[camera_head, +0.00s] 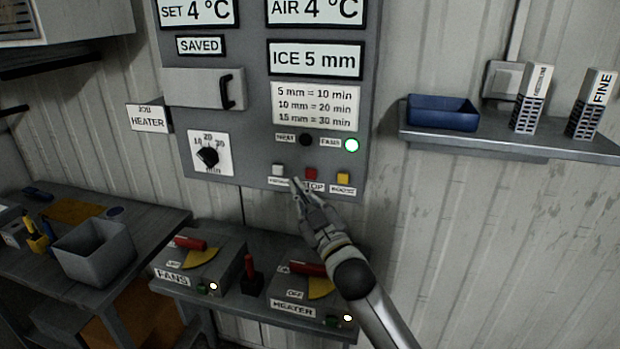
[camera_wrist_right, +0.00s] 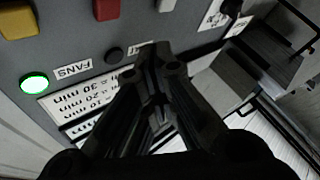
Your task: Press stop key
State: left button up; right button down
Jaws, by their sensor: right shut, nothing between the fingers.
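The red stop key (camera_head: 311,173) is on the lower part of the grey control panel (camera_head: 255,150), above a label partly hidden by my gripper. It also shows at the top edge of the right wrist view (camera_wrist_right: 106,8). A white key (camera_head: 278,170) is to its left and a yellow key (camera_head: 343,178) to its right. My right gripper (camera_head: 297,184) is shut and empty, its tips just below and left of the red key in the picture. In the right wrist view the closed fingers (camera_wrist_right: 154,62) point toward the panel. I cannot tell whether they touch it. My left gripper is not in view.
A green lamp (camera_head: 351,145) glows by the FANS label. Below the panel, the FANS box (camera_head: 196,262) and HEATER box (camera_head: 308,288) have red-handled levers. A shelf (camera_head: 510,146) with a blue tray (camera_head: 442,113) is at right. A grey bin (camera_head: 93,252) stands on the left bench.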

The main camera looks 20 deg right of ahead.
aim_at(311, 174)
jog(key=shift+w+d, duration=0.7)
jog(key=shift+w, duration=0.3)
jog(key=shift+w+d, duration=0.7)
jog(key=shift+w, duration=0.3)
jog(key=shift+w, duration=0.1)
jog(key=shift+w+d, duration=0.2)
jog(key=shift+w, duration=0.05)
jog(key=shift+w+d+b, duration=0.3)
jog(key=shift+w+d, duration=0.05)
jog(key=shift+w, duration=0.1)
dwell(0.9)
jog(key=shift+s+a, duration=0.1)
jog(key=shift+s+a+p, duration=0.35)
jog(key=shift+s+a, duration=0.1)
jog(key=shift+s, duration=0.25)
